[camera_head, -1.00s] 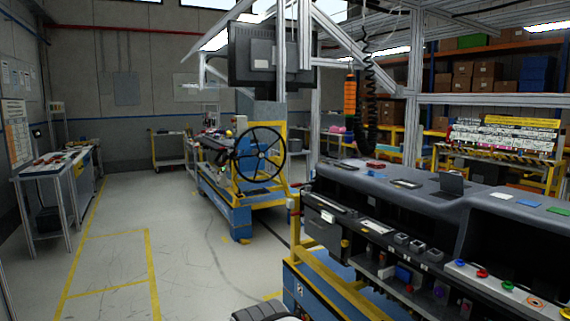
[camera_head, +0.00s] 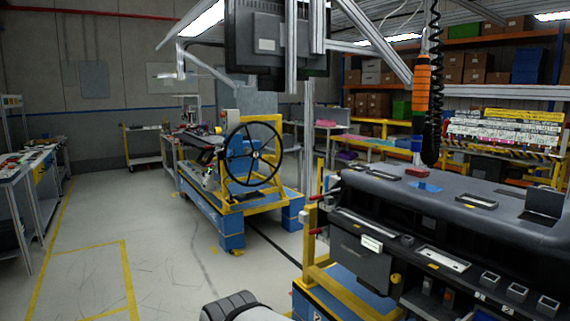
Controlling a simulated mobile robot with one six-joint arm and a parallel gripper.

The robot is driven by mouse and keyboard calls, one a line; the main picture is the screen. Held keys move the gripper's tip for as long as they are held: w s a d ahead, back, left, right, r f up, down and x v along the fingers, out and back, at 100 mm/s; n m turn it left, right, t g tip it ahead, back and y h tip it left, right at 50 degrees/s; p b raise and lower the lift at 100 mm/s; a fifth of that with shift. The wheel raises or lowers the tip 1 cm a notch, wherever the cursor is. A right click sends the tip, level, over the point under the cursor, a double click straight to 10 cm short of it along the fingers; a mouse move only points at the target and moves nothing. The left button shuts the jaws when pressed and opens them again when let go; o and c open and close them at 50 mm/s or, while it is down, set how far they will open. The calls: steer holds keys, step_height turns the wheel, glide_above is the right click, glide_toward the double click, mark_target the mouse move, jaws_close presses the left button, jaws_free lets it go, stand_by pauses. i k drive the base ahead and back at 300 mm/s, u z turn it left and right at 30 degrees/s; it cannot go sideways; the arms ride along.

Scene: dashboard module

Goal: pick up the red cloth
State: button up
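A small flat red item (camera_head: 418,172) lies on top of the grey dashboard module (camera_head: 385,184) at the right. It is too small to tell whether it is the red cloth; no other clear red cloth shows. A blue patch (camera_head: 425,187) lies just in front of it on the same surface. My gripper is not in view. A dark rounded part at the bottom middle edge may be part of my own body.
An orange tool (camera_head: 422,88) hangs on a coiled black cable above the dashboard. A blue and yellow stand with a steering wheel (camera_head: 252,155) is at the middle. A bench (camera_head: 25,165) stands at the left. The floor (camera_head: 165,230) between is clear.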

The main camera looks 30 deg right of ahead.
mark_target(417, 172)
steer(key=u, duration=0.05)
steer(key=i, duration=2.15)
steer(key=z, duration=3.05)
steer(key=i, duration=1)
